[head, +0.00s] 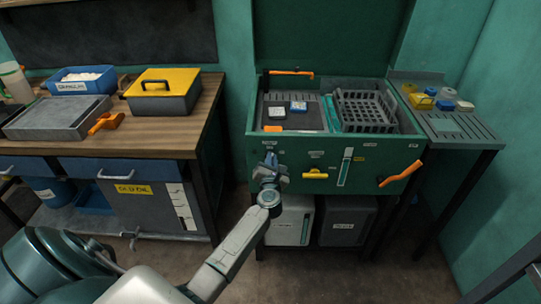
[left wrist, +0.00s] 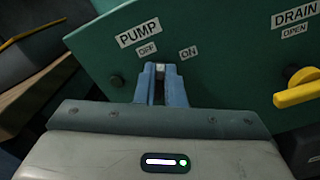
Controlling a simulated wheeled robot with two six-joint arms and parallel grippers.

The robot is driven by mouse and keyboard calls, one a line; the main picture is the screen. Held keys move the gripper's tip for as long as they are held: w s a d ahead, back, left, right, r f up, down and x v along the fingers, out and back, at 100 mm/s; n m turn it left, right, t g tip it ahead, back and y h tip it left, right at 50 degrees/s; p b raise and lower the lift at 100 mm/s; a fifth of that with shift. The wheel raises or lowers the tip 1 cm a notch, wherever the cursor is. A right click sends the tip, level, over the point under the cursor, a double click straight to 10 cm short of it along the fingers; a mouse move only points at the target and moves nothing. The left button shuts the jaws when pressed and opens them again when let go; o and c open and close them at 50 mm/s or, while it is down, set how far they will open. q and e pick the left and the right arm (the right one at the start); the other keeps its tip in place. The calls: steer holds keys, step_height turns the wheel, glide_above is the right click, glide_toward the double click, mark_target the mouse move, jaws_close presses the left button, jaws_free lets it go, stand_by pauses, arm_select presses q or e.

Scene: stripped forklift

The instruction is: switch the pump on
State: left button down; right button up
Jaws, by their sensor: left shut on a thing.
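The pump switch (left wrist: 160,67) is a small pale lever on the green front panel (left wrist: 225,60). It sits below the PUMP label (left wrist: 138,32), between the OFF and ON labels. My left gripper (left wrist: 160,85) is shut on the switch, with blue fingers on either side of it. The fingers hide most of the switch, so I cannot tell which way it is set. In the head view my left gripper (head: 269,165) is at the left part of the green wash station's front (head: 345,160) and covers the switch. My right gripper is out of view.
A yellow DRAIN handle (head: 315,175) is right of my gripper; an orange lever (head: 400,174) is farther right. The basin holds a dark crate (head: 365,110). A wooden workbench (head: 150,133) stands at left, a slatted side table (head: 462,133) at right.

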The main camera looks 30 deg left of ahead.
arm_select(q)
steer(key=shift+w+d+f+m+p, duration=0.15)
steer(key=shift+m+p, duration=0.75)
steer(key=shift+m, duration=0.5)
steer(key=shift+s+d+f+m+p, duration=0.15)
steer(key=shift+m+p, duration=0.7)
steer(key=shift+m, duration=0.55)
steer(key=shift+w+d+f+m+p, duration=0.15)
steer(key=shift+m+p, duration=0.75)
steer(key=shift+m, duration=0.5)
steer(key=shift+a, duration=0.1)
steer(key=c, duration=1.5)
jaws_free()
steer(key=v, duration=1)
steer(key=shift+s+d, duration=0.3)
